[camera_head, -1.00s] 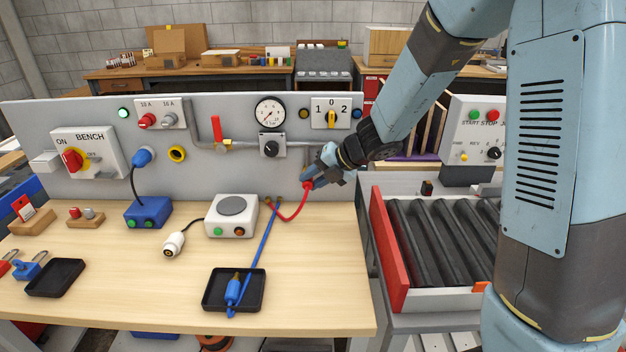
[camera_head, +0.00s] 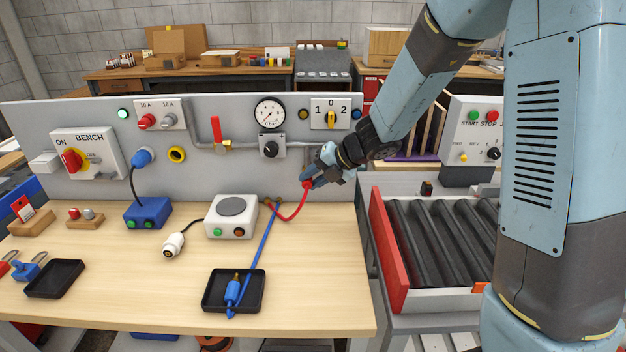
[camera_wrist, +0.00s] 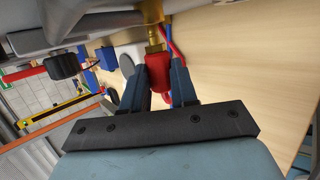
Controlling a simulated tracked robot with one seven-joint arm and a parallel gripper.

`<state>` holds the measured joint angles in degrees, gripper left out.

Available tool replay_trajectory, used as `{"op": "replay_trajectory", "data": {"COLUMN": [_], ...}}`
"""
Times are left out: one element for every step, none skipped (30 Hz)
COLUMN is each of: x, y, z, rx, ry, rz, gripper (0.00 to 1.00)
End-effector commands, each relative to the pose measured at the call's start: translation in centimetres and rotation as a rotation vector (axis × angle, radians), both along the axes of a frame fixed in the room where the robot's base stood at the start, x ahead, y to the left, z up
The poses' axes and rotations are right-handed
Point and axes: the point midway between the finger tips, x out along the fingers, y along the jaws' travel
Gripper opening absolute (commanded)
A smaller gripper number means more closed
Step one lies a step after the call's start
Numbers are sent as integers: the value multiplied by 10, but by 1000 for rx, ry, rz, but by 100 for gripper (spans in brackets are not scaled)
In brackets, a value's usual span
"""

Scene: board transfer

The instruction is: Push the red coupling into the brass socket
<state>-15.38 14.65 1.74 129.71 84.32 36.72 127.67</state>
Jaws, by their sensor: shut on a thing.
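The red coupling (camera_wrist: 158,76) is between my gripper's two blue-grey fingers (camera_wrist: 158,82) in the wrist view. I cannot tell which brass piece is the socket, or whether the coupling is seated. In the head view my gripper (camera_head: 312,181) is shut at the right end of the grey panel, below a pipe. It hides most of the coupling and whatever is behind it. The red hose (camera_head: 294,215) curves down left from the gripper to brass fittings (camera_head: 268,202).
A blue hose (camera_head: 263,252) runs from those fittings to a black tray (camera_head: 250,303) holding a blue coupling (camera_head: 233,291). A white box (camera_head: 231,216) stands left of the red hose. A roller conveyor (camera_head: 440,245) with a red side is at the right. The bench front right is clear.

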Motion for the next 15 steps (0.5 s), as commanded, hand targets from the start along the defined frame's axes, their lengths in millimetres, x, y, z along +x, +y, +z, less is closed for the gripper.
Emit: {"op": "replay_trajectory", "data": {"x": [1, 2, 2, 3, 3, 4, 4, 5, 5, 5, 5, 5, 4, 4, 3], "y": [0, 0, 0, 0, 0, 0, 0, 0, 0, 0, 0, 0, 0, 0, 0], "z": [0, 0, 0, 0, 0, 0, 0, 0, 0, 0, 0, 0, 0, 0, 0], "rx": [0, 0, 0, 0, 0, 0, 0, 0, 0, 0, 0, 0, 0, 0, 0], "ry": [0, 0, 0, 0, 1, 1, 1, 1, 1, 0, 0, -1, -1, -1, -1], "rz": [0, 0, 0, 0, -1, -1, -1, -1, -1, 0, 0, -1, -1, -1, -1], "gripper": [0, 0, 0, 0, 0, 0, 0, 0, 0, 0, 0, 0, 0, 0, 0]}}
